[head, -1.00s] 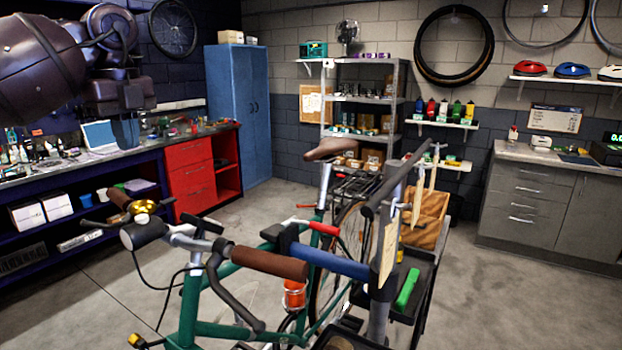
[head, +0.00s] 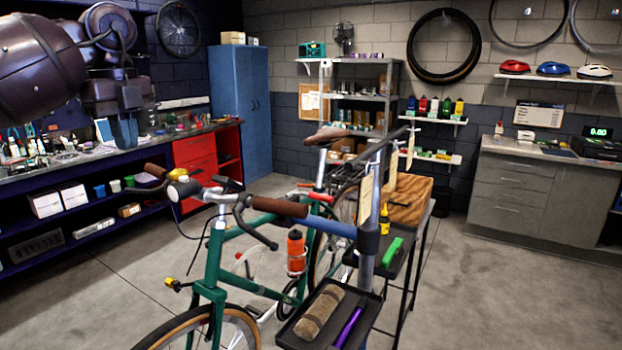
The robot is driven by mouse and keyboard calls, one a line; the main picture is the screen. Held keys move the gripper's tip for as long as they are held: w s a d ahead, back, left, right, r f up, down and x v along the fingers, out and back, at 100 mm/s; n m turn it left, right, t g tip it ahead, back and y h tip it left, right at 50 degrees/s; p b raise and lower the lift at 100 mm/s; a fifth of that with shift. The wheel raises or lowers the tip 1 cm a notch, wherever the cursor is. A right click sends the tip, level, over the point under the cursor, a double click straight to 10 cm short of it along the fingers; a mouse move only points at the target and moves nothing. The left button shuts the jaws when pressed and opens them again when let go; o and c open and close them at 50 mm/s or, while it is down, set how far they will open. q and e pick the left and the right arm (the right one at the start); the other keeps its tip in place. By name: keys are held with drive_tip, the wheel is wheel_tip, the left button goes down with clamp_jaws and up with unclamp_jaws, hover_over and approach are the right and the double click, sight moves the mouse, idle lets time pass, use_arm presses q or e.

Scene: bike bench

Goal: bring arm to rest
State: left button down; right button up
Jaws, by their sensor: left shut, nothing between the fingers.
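My left arm comes in at the top left, dark and purple-brown. My left gripper (head: 124,132) hangs at its end with its fingers pointing down, shut and empty. In the picture it sits in front of the back of the long workbench (head: 85,160), and no contact with anything shows. My right gripper is out of view.
A green bicycle (head: 213,270) stands clamped in a repair stand (head: 368,250) in front of me. A dark tray (head: 285,335) on the stand holds a tan roll (head: 320,315) and a purple tool (head: 348,327). Bare floor (head: 500,300) lies to the right.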

use_arm(q)
drive_tip(key=s+d+f+m+h, duration=0.1)
drive_tip(key=s+d+f+h, duration=0.2)
drive_tip(key=d+f+h, duration=0.9)
drive_tip(key=s+d+f+m+h, duration=0.2)
drive_tip(key=s+d+f+h, duration=0.2)
drive_tip(key=d+f+h, duration=0.8)
drive_tip(key=s+a+f+n+t+y, duration=0.2)
drive_tip(key=a+f+n+t+y, duration=0.55)
drive_tip(key=f+n+t, duration=0.2)
drive_tip(key=s+a+f+n+t+y, duration=0.3)
drive_tip(key=a+f+n+t+y, duration=0.3)
drive_tip(key=f+n+t+y, duration=0.4)
drive_tip(key=s+a+f+n+g+y, duration=0.3)
drive_tip(key=s+a+f+g, duration=0.1)
drive_tip(key=s+f, duration=0.3)
drive_tip(key=s+a+f+n+g+y, duration=0.3)
drive_tip(key=s+f, duration=0.3)
drive_tip(key=s, duration=0.3)
drive_tip(key=shift+a+f+n+g+y, duration=0.35)
